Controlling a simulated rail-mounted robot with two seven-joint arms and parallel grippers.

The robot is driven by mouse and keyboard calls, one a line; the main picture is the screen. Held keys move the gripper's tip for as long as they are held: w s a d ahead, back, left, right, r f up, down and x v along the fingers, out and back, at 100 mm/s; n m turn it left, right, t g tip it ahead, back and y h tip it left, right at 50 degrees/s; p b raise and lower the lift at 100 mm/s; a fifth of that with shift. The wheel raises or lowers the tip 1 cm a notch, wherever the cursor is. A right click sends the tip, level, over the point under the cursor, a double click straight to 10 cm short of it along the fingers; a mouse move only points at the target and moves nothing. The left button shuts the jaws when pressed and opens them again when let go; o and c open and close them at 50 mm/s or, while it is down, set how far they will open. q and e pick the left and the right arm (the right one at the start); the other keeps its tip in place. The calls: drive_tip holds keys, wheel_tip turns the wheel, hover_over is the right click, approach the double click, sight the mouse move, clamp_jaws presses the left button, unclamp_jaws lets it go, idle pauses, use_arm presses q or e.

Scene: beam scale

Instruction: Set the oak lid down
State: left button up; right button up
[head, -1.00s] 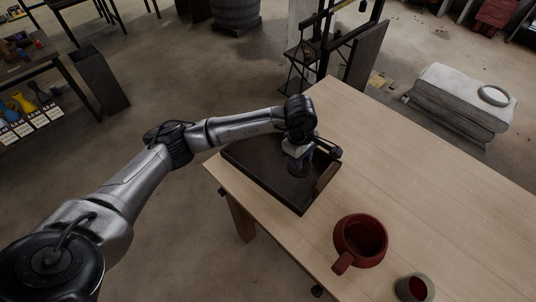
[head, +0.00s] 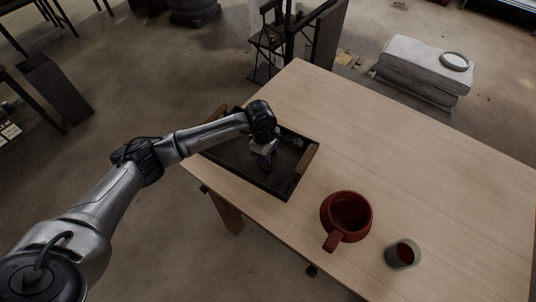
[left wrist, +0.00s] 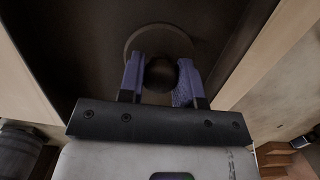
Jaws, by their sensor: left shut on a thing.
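The lid (left wrist: 158,36) shows in the left wrist view as a dark round disc with a dark ball knob (left wrist: 161,74). My left gripper (head: 266,163) is shut on the knob, with one purple finger on each side. In the head view the gripper is over the inside of a dark tray (head: 287,197) on the table's near left corner. The lid is mostly hidden there by the gripper and dark against the tray. I cannot tell whether it touches the tray floor. My right gripper is out of view.
A dark red pot (head: 346,216) with a handle stands open right of the tray. The table's (head: 420,150) far part is clear.

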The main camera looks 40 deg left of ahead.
use_arm(q)
drive_tip(key=shift+f, duration=0.35)
drive_tip(key=shift+f, duration=0.15)
drive_tip(key=o, duration=1.1)
drive_tip(key=shift+c, duration=0.2)
